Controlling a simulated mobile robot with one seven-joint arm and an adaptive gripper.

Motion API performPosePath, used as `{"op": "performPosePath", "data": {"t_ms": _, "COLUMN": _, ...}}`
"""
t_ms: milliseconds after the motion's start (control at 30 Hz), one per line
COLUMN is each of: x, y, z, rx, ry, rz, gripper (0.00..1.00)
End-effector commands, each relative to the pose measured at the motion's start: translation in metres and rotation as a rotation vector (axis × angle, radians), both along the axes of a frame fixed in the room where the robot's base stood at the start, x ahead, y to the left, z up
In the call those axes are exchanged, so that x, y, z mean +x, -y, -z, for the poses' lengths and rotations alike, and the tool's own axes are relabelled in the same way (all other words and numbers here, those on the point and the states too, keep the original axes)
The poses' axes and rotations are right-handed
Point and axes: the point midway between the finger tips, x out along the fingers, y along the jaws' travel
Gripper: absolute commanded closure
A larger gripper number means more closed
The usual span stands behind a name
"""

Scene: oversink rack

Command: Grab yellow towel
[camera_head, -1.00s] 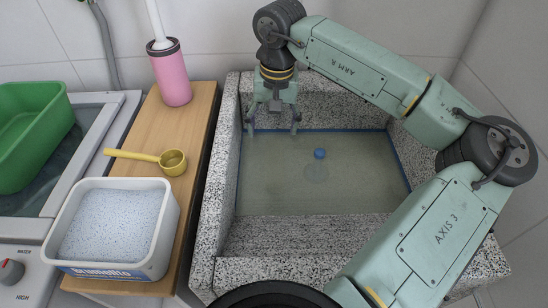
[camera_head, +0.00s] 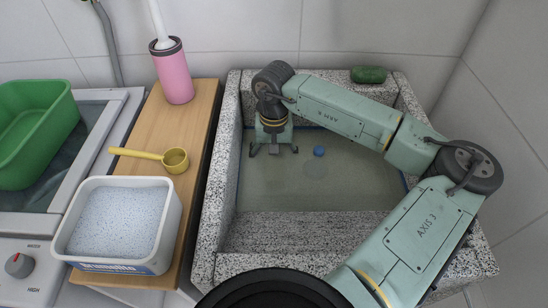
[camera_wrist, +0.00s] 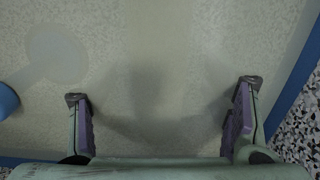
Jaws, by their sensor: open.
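No yellow towel can be made out in either current view. My gripper (camera_head: 273,152) points down into the granite sink (camera_head: 228,160), near its back left. The fingers are spread and empty. In the wrist view my gripper (camera_wrist: 162,90) shows two separate fingertips above the pale sink floor (camera_wrist: 200,45), with nothing between them. A faint, paler strip runs up the middle of that floor; I cannot tell what it is. A blue round knob (camera_head: 319,152) is to the right of the gripper, and part of something blue (camera_wrist: 7,101) shows at the wrist view's left edge.
On the wooden board are a yellow scoop (camera_head: 173,160), a pink brush holder (camera_head: 174,75) and a white tub of bluish powder (camera_head: 168,240). A green basin (camera_head: 40,125) is at left. A green soap-like block (camera_head: 368,75) lies on the sink's back ledge. Granite walls surround the gripper.

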Motion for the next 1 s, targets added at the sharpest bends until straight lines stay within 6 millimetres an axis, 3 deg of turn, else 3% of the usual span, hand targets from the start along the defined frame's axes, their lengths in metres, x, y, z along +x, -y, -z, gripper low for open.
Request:
{"op": "performPosePath", "data": {"t_ms": 267, "x": 0.0004, "y": 0.0003, "z": 0.0043, "rx": -0.001, "ry": 0.002, "rz": 0.0, "gripper": 0.3}}
{"op": "performPosePath", "data": {"t_ms": 1000, "x": 0.0003, "y": 0.0002, "z": 0.004, "rx": -0.001, "ry": 0.001, "rz": 0.0, "gripper": 0.8}}
